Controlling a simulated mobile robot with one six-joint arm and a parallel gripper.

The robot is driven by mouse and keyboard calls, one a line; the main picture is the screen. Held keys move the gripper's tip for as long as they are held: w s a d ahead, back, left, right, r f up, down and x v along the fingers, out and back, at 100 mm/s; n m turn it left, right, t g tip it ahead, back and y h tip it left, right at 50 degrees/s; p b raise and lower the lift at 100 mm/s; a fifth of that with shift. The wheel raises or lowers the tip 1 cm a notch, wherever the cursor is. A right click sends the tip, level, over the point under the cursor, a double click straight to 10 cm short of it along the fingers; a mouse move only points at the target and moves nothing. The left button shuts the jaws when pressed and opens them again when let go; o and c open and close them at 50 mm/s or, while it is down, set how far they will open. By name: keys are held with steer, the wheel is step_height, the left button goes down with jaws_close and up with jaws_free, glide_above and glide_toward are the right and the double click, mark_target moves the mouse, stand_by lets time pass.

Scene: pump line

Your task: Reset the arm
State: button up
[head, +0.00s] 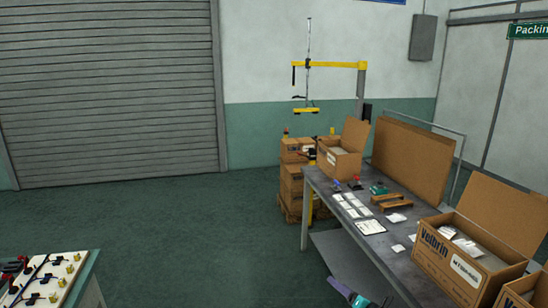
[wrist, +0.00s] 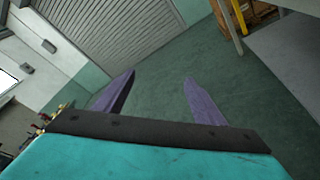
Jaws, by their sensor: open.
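My gripper (wrist: 158,85) shows in the wrist view with its two purple fingers spread apart. It is open, and nothing is between the fingers. Beyond them is bare green floor and the grey shutter. In the head view, part of my gripper (head: 355,296) shows low in the picture, in front of the packing table's near side.
A grey packing table (head: 405,262) on the right holds cartons, labels and small parts. An open "Velbrin" carton (head: 440,262) stands near its front. Stacked boxes (head: 291,182) and a yellow hoist (head: 330,64) stand behind. A workbench (head: 90,285) is at lower left. The floor between is clear.

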steer(key=s+a+f+m+g+h+b, duration=0.1)
steer(key=s+a+f+m+g+h, duration=0.1)
steer(key=s+f+m+h, duration=0.65)
steer(key=s+a+f+m+g+b, duration=0.15)
steer(key=f+m, duration=0.45)
steer(key=f, duration=0.8)
steer(key=s+f+m+g+h, duration=0.1)
steer(key=s+f+m+g, duration=0.3)
steer(key=s, duration=0.4)
steer(key=s+f+m+g+h, duration=0.1)
steer(key=s+f+m+g, duration=0.25)
steer(key=s+f, duration=0.45)
steer(key=s+a+r+m+g+y, duration=0.1)
steer(key=s+m+g, duration=0.3)
steer(key=s, duration=0.7)
steer(key=s+a+r+m+g+y, duration=0.1)
steer(key=s+m+g, duration=0.4)
steer(key=s, duration=0.7)
steer(key=a+r+m, duration=0.1)
steer(key=a, duration=0.1)
steer(key=shift+s+a+m, duration=0.25)
steer(key=shift+a+m, duration=0.05)
